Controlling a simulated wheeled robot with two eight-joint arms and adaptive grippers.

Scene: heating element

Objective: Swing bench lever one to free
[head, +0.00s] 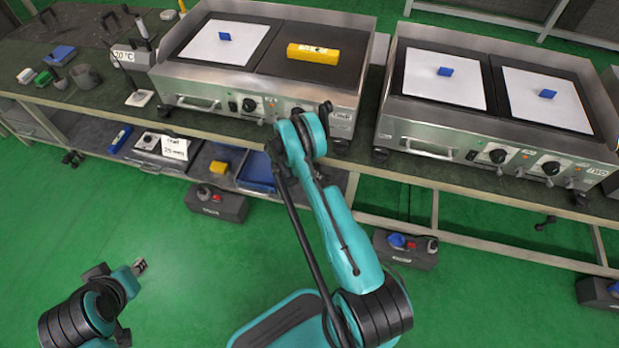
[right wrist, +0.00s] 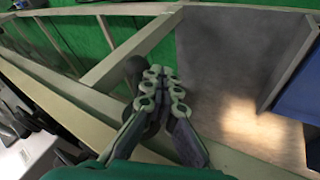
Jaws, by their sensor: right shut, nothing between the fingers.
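My right arm reaches up to the bench (head: 360,163) front edge. In the right wrist view my right gripper (right wrist: 163,82) is shut and empty, its fingertips together over the bench-edge rails. In the head view its fingertips are hidden behind my own arm. A dark rounded part (right wrist: 133,68) shows just behind the fingers; I cannot tell whether it is lever one or whether they touch. Small dark lever-like parts stick out below the bench edge at far left (head: 72,157) and right (head: 545,223). My left gripper (head: 139,265) is low over the floor, apart from the bench.
A left griddle (head: 262,87) with a yellow block (head: 313,53) and a right griddle (head: 497,127) with white sheets stand on the bench. Below are a blue tray (head: 256,172) on the shelf and black boxes (head: 216,204) on the floor.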

